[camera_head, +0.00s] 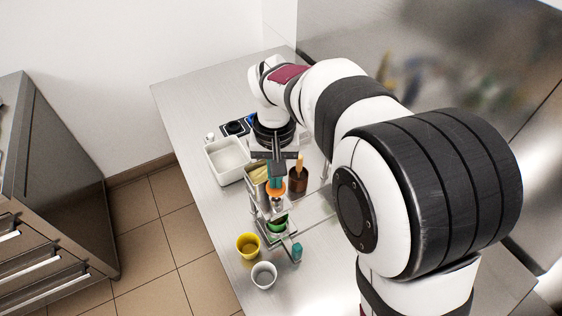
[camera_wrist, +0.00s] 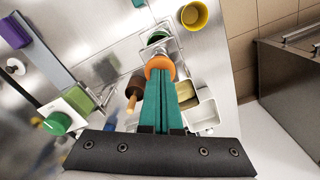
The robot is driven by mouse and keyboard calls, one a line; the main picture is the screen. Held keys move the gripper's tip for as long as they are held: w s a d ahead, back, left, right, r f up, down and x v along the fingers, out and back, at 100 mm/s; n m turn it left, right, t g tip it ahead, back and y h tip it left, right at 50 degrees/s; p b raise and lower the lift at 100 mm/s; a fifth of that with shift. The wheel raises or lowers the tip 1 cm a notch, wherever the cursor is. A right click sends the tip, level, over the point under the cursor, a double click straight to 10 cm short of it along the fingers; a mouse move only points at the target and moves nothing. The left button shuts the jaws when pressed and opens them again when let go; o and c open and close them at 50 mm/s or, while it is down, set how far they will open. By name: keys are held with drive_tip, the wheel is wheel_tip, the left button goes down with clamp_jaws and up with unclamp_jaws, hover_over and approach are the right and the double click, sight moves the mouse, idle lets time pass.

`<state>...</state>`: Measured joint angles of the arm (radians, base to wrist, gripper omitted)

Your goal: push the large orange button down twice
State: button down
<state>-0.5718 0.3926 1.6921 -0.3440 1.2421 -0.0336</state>
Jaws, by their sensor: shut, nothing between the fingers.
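The large orange button (camera_head: 276,190) is a round disc on a metal stand near the middle of the steel table. It also shows in the wrist view (camera_wrist: 159,63), right at the ends of my fingers. My gripper (camera_head: 275,181) has teal fingers and is shut and empty. It points down, with its fingertips at the button's top in the head view. In the wrist view the fingertips (camera_wrist: 160,77) overlap the near part of the disc. I cannot tell whether they touch or press it.
A yellow cup (camera_head: 248,240) and a pale cup (camera_head: 264,275) stand nearer the front. A green piece (camera_head: 278,227) sits below the button. A brown pot with a wooden handle (camera_head: 298,182) is close on the right. A white bin (camera_head: 213,158) stands behind left.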

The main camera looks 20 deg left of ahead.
drive_tip(key=shift+f, duration=0.2)
idle(0.3)
drive_tip(key=shift+f, duration=0.25)
drive_tip(key=shift+r, duration=1.9)
drive_tip(key=shift+f, duration=0.15)
